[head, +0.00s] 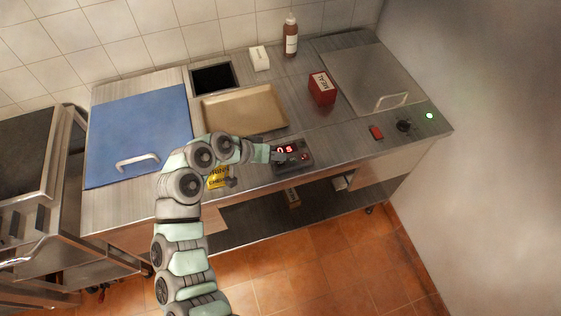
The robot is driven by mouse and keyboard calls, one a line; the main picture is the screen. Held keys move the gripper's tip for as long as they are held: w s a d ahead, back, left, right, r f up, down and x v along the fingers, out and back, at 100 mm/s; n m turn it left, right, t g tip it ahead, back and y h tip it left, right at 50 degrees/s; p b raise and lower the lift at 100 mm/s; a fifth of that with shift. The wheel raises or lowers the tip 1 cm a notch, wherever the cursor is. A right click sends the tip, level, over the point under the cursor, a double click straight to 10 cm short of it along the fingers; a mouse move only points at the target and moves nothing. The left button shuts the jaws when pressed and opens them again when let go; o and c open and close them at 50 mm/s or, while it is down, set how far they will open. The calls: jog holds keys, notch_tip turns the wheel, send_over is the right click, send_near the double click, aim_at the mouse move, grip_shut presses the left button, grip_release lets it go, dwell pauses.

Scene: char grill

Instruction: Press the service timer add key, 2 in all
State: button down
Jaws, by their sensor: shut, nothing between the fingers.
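The service timer (291,156) is a dark box near the front edge of the steel counter, with a lit red display (289,149). Part of the display is covered by my gripper, and the visible digits look like 05. My gripper (281,157) is shut and empty, with its tips at the left part of the timer. I cannot tell whether the tips touch a key. The key under the tips is hidden. A small reddish key shows at the right of the timer face.
A yellow sign (218,177) lies left of the timer. A tan tray (243,110), a red box (322,89), a white box (260,58) and a sauce bottle (290,36) stand behind. A blue lid (139,135) is at left; a red switch (376,132) and black knob (403,125) are at right.

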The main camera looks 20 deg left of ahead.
aim_at(277, 164)
jog(key=shift+f, duration=0.1)
dwell(0.5)
jog(key=shift+f, duration=0.3)
jog(key=shift+f+b, duration=0.35)
jog(key=shift+f, duration=0.05)
dwell(0.5)
jog(key=shift+r, duration=0.1)
jog(key=shift+r+p, duration=0.65)
jog(key=shift+r, duration=0.05)
jog(key=shift+r+p, duration=1.65)
jog(key=shift+r, duration=0.85)
dwell(0.8)
